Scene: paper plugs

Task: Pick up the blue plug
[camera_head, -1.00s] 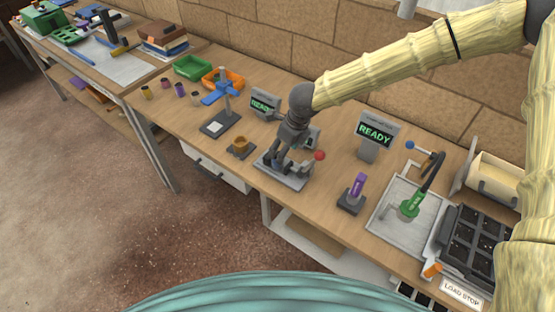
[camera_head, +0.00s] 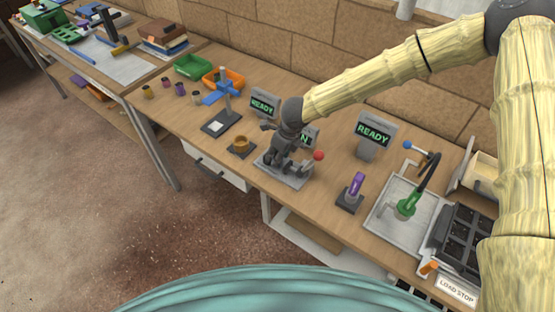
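I cannot make out a plug that is clearly blue. Several small plugs stand in a row at the back left of the bench, among them a yellow one (camera_head: 147,92) and a purple one (camera_head: 180,89); their exact colours are hard to tell at this size. My gripper (camera_head: 275,162) points down, low over a grey fixture (camera_head: 287,178) with a red ball knob (camera_head: 319,155). The gripper hides part of this fixture and whatever may be in it. The fingers blend with the grey parts, so I cannot see whether they are open or shut on something.
A blue-armed stand (camera_head: 226,100) and a small brown cup (camera_head: 240,144) are left of my gripper. READY screens (camera_head: 373,134) stand behind. A purple-topped post (camera_head: 357,184) and a metal tray (camera_head: 380,222) are to the right. The green (camera_head: 192,67) and orange (camera_head: 236,79) bins lie back left.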

